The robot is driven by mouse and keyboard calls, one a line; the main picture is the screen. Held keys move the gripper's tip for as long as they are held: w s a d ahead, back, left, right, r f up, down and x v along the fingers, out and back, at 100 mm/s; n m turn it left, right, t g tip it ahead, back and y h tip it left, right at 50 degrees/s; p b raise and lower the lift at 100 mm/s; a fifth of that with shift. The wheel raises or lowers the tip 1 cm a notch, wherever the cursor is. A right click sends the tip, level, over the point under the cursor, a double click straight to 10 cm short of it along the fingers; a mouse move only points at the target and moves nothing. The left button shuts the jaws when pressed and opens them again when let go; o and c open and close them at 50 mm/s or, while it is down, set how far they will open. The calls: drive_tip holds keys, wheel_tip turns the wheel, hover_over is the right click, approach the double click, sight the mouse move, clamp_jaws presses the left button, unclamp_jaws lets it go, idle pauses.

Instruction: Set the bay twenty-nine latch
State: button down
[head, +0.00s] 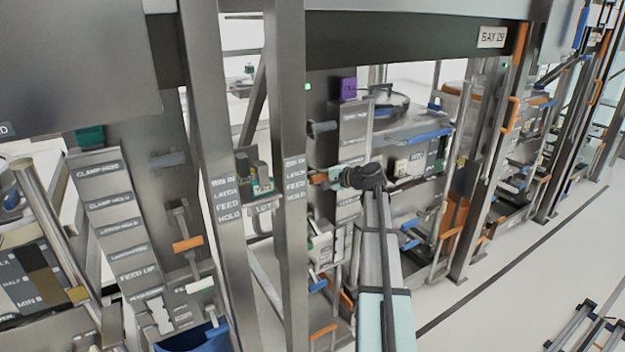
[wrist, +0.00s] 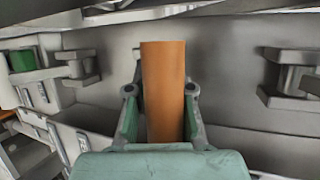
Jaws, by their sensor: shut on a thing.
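An orange latch handle (wrist: 163,75) stands upright in the middle of the wrist view, in front of a grey metal panel. My gripper (wrist: 161,92) has one finger on each side of it and is shut on it. The handle's lower end is hidden behind the gripper body. In the head view my gripper (head: 331,176) reaches left to the bay's panel, with a small bit of the orange handle (head: 317,178) showing at its tip. The "BAY 29" sign (head: 492,37) is on the beam at the upper right.
A grey upright post (head: 288,190) stands just left of my gripper. In the wrist view, a grey bracket (wrist: 290,78) is at right and a green block (wrist: 21,60) at left. Open floor (head: 500,300) lies at right.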

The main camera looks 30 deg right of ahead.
drive_tip(key=shift+w+d+r, duration=0.1)
drive_tip(key=shift+w+r, duration=0.15)
drive_tip(key=shift+r, duration=0.2)
drive_tip(key=c, duration=1.2)
unclamp_jaws()
drive_tip(key=shift+o, duration=0.6)
drive_tip(key=shift+f, duration=0.1)
drive_tip(key=shift+s, duration=0.1)
drive_tip(key=shift+s+d, duration=0.1)
drive_tip(key=shift+s, duration=0.45)
drive_tip(key=v, duration=1)
drive_tip(key=shift+s+d, duration=0.2)
drive_tip(key=shift+s, duration=0.1)
